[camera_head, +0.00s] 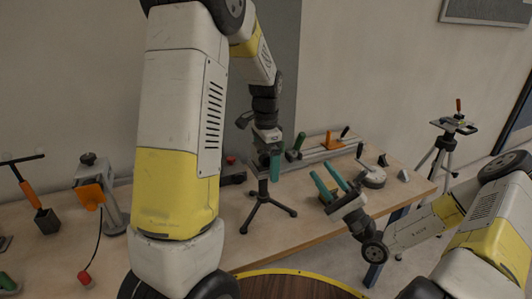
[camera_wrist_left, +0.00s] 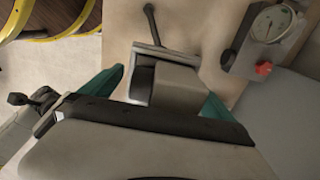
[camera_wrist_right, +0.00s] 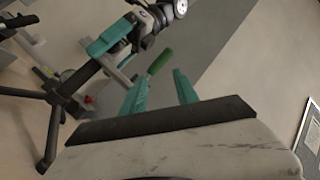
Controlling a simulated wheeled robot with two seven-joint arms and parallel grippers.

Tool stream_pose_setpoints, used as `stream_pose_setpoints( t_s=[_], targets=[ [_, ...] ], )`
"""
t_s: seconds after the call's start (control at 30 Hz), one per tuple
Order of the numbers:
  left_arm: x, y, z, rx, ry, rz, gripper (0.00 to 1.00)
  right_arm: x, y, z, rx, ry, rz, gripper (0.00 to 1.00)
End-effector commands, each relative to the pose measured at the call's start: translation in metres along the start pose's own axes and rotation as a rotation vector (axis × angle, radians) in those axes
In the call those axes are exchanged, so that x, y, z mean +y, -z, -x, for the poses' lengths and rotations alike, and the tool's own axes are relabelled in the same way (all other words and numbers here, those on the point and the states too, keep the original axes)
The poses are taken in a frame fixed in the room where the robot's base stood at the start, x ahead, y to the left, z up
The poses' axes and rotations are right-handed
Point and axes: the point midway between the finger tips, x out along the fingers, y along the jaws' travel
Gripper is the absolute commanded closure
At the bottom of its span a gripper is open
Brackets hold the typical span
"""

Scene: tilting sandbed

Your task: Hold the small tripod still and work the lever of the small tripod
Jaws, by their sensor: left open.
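The small tripod (camera_head: 262,206) stands upright on the bench with its dark legs spread. My left gripper (camera_head: 270,160) is at its top from above. In the left wrist view the tripod's grey head (camera_wrist_left: 168,82) lies between the open teal fingers, with a gap at the left finger; contact on the right is unclear. The left gripper largely hides the head and I cannot make out the lever. In the right wrist view the tripod's dark legs (camera_wrist_right: 55,105) show at left. My right gripper (camera_head: 333,183) is open and empty, right of the tripod and apart from it.
A green-handled clamp (camera_head: 296,147) and rails stand behind the tripod. A round grey device (camera_head: 372,177) is at right. A gauge box with a red knob (camera_wrist_left: 263,68) is near the tripod. A larger tripod (camera_head: 446,142) stands beyond the bench. The bench front near the tripod is clear.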

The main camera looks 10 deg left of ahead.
Motion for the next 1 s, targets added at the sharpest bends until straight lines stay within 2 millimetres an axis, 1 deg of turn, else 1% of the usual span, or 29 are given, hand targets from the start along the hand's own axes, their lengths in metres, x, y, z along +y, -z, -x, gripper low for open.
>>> stream_pose_setpoints(
  t_s=[0.03, 0.13, 0.4, 0.57, 0.6, 0.67, 0.8, 0.87, 0.9, 0.97, 1.0],
  targets=[
    [0.0002, -0.0003, -0.0046, -0.001, -0.001, 0.000, 0.00, 0.0000, 0.0000, 0.0000, 0.000, 0.000, 0.000, 0.64],
    [0.0000, -0.0002, -0.0086, 0.000, 0.000, 0.000, 0.00, 0.0000, 0.0000, 0.0000, 0.000, 0.000, 0.000, 0.64],
    [-0.0002, -0.0001, -0.0096, 0.001, 0.001, 0.001, 0.00, 0.0000, 0.0000, 0.0000, 0.000, 0.000, 0.000, 0.64],
    [-0.0001, -0.0001, -0.0095, 0.001, 0.001, 0.001, 0.31, 0.0000, 0.0000, 0.0000, 0.000, 0.000, 0.000, 0.64],
    [-0.0002, -0.0001, -0.0095, 0.001, 0.001, 0.000, 0.39, 0.0000, 0.0000, 0.0000, 0.000, 0.000, 0.000, 0.64],
    [-0.0002, -0.0001, -0.0094, 0.001, 0.001, 0.001, 0.51, 0.0000, 0.0000, 0.0000, 0.000, 0.000, 0.000, 0.64],
    [-0.0003, -0.0001, -0.0093, 0.001, 0.001, 0.001, 0.79, 0.0000, 0.0000, 0.0000, 0.000, 0.000, 0.000, 0.64],
    [-0.0003, -0.0001, -0.0093, 0.001, 0.001, 0.001, 0.89, 0.0000, 0.0000, 0.0000, 0.000, 0.000, 0.000, 0.64],
    [-0.0003, -0.0001, -0.0093, 0.001, 0.001, 0.001, 0.89, 0.0000, 0.0000, 0.0000, 0.000, 0.000, -0.001, 0.72],
    [-0.0003, -0.0001, -0.0092, 0.001, 0.001, 0.001, 0.89, -0.0002, 0.0000, 0.0002, -0.001, -0.001, -0.009, 0.83],
    [-0.0003, -0.0001, -0.0092, 0.001, 0.001, 0.001, 0.89, -0.0004, 0.0000, 0.0004, -0.002, -0.003, -0.022, 0.91]
  ],
)
